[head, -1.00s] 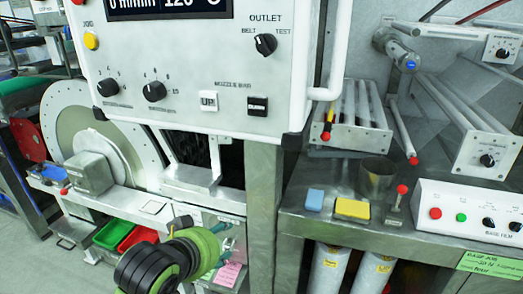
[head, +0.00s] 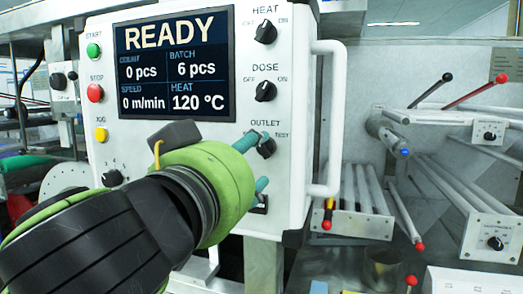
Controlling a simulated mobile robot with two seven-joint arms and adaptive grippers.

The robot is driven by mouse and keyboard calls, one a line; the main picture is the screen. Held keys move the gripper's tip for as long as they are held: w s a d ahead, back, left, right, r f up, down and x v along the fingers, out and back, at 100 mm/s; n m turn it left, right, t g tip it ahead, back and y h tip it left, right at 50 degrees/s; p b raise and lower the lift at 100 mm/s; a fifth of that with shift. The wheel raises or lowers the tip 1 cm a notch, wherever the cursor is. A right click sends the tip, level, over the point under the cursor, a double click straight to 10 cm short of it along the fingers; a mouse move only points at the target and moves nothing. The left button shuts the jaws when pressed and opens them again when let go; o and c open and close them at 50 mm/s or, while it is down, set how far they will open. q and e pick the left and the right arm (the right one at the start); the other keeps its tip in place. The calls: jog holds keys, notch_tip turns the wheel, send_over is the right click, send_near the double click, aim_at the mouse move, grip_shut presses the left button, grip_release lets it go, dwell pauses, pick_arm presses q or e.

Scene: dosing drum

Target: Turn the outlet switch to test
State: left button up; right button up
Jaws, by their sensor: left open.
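The outlet switch (head: 267,147) is a black rotary knob low on the right of the white control panel. TEST is printed to its right; the BELT label is hidden behind my gripper. My left gripper (head: 255,165) is open and empty in front of the panel, its teal fingertips apart. The upper fingertip overlaps the knob's left edge in view; the lower one is below the knob. I cannot tell whether either touches it. The knob's pointer direction is not clear, as the knob is partly covered. My right gripper is not in view.
The display (head: 176,64) reads READY, 0 pcs, 0 m/min and 120 °C. The dose knob (head: 265,91) and heat knob (head: 266,32) sit above the outlet switch. A white handle bar (head: 329,120) runs along the panel's right side. A button below is partly hidden.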

aim_at(262, 151)
pick_arm(q)
jog(key=p+x, duration=0.2)
jog(key=x, duration=0.4)
jog(key=shift+a+r+p, duration=0.1)
jog(key=shift+a+p, duration=0.05)
jog(key=shift+p, duration=0.15)
jog(key=shift+w+d, duration=0.2)
jog(key=shift+w, duration=0.25)
grip_shut()
